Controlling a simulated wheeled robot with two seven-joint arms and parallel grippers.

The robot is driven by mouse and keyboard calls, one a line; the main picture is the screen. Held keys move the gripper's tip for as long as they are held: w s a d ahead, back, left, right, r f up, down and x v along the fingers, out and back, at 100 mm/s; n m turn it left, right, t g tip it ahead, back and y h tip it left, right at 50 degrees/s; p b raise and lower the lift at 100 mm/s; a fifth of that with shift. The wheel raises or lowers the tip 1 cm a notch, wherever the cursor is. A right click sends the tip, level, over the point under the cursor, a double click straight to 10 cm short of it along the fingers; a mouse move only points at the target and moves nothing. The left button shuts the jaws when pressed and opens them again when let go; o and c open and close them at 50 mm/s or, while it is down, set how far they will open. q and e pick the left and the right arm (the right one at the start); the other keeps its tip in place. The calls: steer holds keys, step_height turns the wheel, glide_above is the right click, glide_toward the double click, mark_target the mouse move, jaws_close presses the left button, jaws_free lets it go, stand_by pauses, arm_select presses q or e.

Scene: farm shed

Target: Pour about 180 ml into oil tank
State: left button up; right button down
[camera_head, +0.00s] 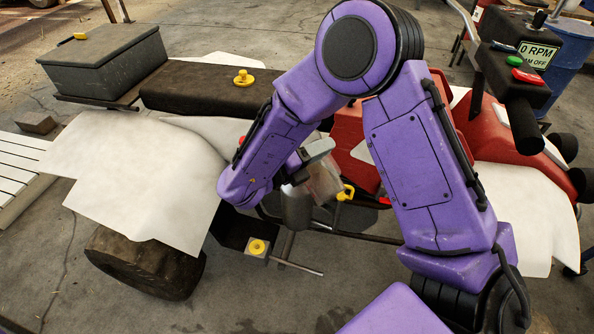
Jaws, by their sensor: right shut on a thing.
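My right gripper (316,160) is near the middle of the head view, mostly hidden by my purple forearm. It is shut on a clear, see-through container (325,184), which looks tilted. I cannot make out how much liquid is in it. Just below left is a grey metal cylinder (297,208). A small light block with a yellow ring (257,247) sits lower left of it, and a yellow fitting (346,192) shows right of the container. Which of these belongs to the oil tank is not clear. My left gripper is out of view.
A red quad-like vehicle with white panels (140,170) fills the middle. A grey box (105,58) is at upper left, an RPM display (538,54) and blue barrel (568,55) at upper right. Concrete floor is open in front.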

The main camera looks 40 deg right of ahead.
steer(key=shift+w+f+n+p, duration=0.15)
steer(key=shift+w+n+p, duration=0.25)
steer(key=shift+w+n, duration=0.35)
steer(key=shift+w+f+n+p, duration=0.1)
steer(key=shift+w+n+p, duration=0.3)
steer(key=shift+w+n, duration=0.35)
stand_by(2.0)
steer(key=s+m+b, duration=0.2)
steer(key=s+m, duration=0.1)
steer(key=shift+s+d+b, duration=0.1)
steer(key=shift+s+b, duration=0.2)
steer(key=shift+s, duration=0.05)
steer(key=shift+s+r+m, duration=0.15)
steer(key=shift+r+m, duration=0.15)
steer(key=shift+r, duration=0.05)
